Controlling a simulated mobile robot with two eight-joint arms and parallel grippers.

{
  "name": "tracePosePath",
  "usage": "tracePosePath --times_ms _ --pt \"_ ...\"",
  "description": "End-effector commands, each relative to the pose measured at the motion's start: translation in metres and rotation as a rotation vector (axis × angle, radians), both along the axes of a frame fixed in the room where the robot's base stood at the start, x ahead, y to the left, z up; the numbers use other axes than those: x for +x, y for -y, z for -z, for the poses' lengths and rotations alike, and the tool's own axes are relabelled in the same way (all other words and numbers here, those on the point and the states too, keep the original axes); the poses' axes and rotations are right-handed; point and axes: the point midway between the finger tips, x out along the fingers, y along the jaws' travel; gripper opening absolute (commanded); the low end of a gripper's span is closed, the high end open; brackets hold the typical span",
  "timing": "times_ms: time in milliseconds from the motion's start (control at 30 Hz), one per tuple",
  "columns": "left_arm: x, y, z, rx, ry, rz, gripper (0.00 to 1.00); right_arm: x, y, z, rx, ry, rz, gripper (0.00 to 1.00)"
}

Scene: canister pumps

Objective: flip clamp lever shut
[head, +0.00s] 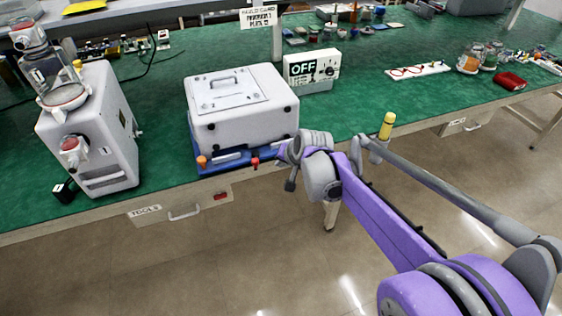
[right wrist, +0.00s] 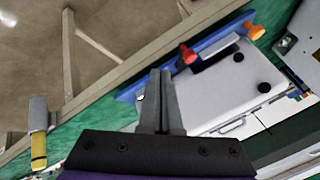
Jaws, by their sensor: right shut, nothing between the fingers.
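A white box (head: 243,108) sits on a blue base (head: 216,165) at the bench's front edge. An orange-tipped part (head: 202,161) and a red-tipped part (head: 255,163) are on the front of this base. The right wrist view shows the red tip (right wrist: 187,54) just beyond my fingers, and the orange tip (right wrist: 254,31) farther right. Which of these is the clamp lever, and its angle, I cannot tell for sure. My right gripper (head: 284,152) is shut and empty beside the base's right front corner; its fingers (right wrist: 161,78) look apart from the red tip. My left gripper is out of view.
A white pump unit (head: 92,130) stands at left. An OFF display (head: 312,68) is behind the box. A drawer (head: 183,208) is under the edge.

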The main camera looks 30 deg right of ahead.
Motion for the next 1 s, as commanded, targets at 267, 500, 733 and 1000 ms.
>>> tracePosePath --times_ms 267,500,733,1000 --pt "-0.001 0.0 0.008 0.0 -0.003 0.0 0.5 0.037 0.002 0.049 0.0 -0.001 -0.001 0.0" --pt "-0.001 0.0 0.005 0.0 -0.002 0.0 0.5 0.063 -0.016 0.047 0.0 0.001 -0.001 0.0" --pt "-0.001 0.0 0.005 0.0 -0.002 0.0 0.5 0.068 -0.02 0.047 0.001 0.0 0.001 0.0" --pt "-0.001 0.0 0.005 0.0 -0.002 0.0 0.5 0.068 -0.02 0.046 0.001 0.0 0.001 0.0"
